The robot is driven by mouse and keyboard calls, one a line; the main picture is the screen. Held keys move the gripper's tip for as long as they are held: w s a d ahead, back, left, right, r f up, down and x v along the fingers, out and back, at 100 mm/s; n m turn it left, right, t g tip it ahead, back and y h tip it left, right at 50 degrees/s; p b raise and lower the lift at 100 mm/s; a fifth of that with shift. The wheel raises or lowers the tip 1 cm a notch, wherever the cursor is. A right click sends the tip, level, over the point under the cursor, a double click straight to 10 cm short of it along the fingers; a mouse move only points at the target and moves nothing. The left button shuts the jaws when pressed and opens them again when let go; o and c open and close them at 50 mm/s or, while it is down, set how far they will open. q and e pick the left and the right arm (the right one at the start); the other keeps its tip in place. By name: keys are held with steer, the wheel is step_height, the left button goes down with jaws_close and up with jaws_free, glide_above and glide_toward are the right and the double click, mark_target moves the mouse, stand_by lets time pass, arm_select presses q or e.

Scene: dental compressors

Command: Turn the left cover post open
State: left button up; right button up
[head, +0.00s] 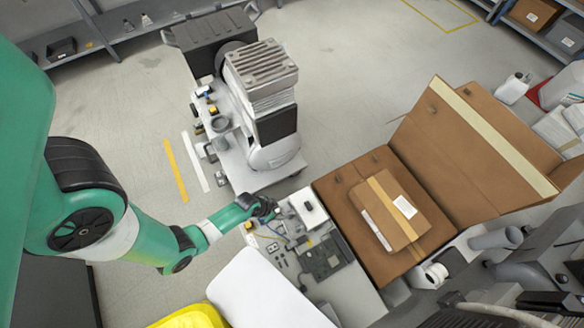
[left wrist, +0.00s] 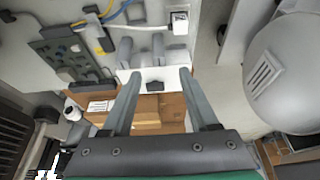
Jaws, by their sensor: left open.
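Just beyond the fingertips is a white block (left wrist: 150,75) with a small black part. Two grey posts stand behind it, a left one (left wrist: 126,50) and a right one (left wrist: 158,48). They look like the cover posts, but I cannot be sure. Their turn position is unclear, and the head view does not show them distinctly.
A compressor (head: 262,95) stands on a wheeled base behind the gripper; its rounded grey tank (left wrist: 292,75) shows at right in the wrist view. An open cardboard box (head: 400,170) is to the right. A white panel (head: 262,290) and yellow bin (head: 190,318) are near.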

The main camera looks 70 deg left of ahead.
mark_target(288, 213)
arm_select(q)
steer(key=b+x, duration=0.4)
steer(key=x, duration=0.1)
steer(key=b+x, duration=0.4)
steer(key=x, duration=0.2)
steer(key=shift+w+f+b, duration=0.15)
steer(key=shift+w+b, duration=0.2)
steer(key=shift+b, duration=0.05)
steer(key=shift+c, duration=0.3)
jaws_close()
